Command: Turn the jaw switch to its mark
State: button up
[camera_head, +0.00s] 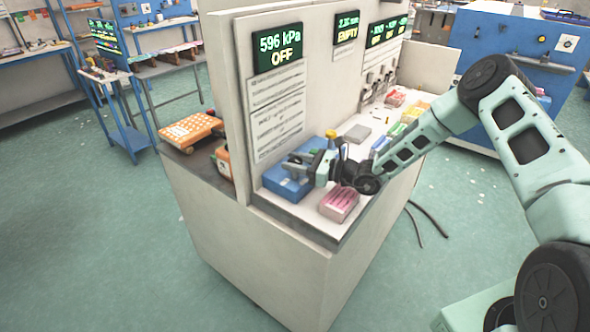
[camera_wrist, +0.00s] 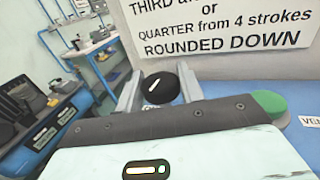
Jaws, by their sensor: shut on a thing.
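The jaw switch shows in the wrist view as a round black knob (camera_wrist: 160,88) with a white pointer line, slanted up to the right. My gripper (camera_wrist: 159,91) has one finger on each side of the knob and is shut on it. In the head view my gripper (camera_head: 303,163) is over the blue box (camera_head: 284,188) at the near end of the bench. The knob cannot be made out there. I cannot see the switch's mark in either view.
A green button (camera_wrist: 270,103) sits right of my gripper, by a partly cut-off label (camera_wrist: 314,121). The upright panel holds an instruction sheet (camera_head: 276,112) and a display (camera_head: 278,50) reading 596 kPa OFF. A pink-filled box (camera_head: 339,205) and a yellow-topped item (camera_head: 331,136) stand close by.

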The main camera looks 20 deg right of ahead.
jog(key=shift+n+g+y+b, duration=0.6)
jog(key=shift+n+g+b, duration=0.1)
jog(key=shift+g, duration=0.2)
jog(key=shift+r, duration=0.1)
jog(key=o, duration=1)
jog(key=shift+c, duration=0.2)
jog(key=shift+d, duration=0.1)
jog(key=shift+s+d, duration=0.1)
jog(key=shift+d, duration=0.1)
jog(key=b+v, duration=0.4)
jog(key=v, duration=1.3)
jog(key=shift+a+b, duration=0.1)
jog(key=shift+b, duration=0.25)
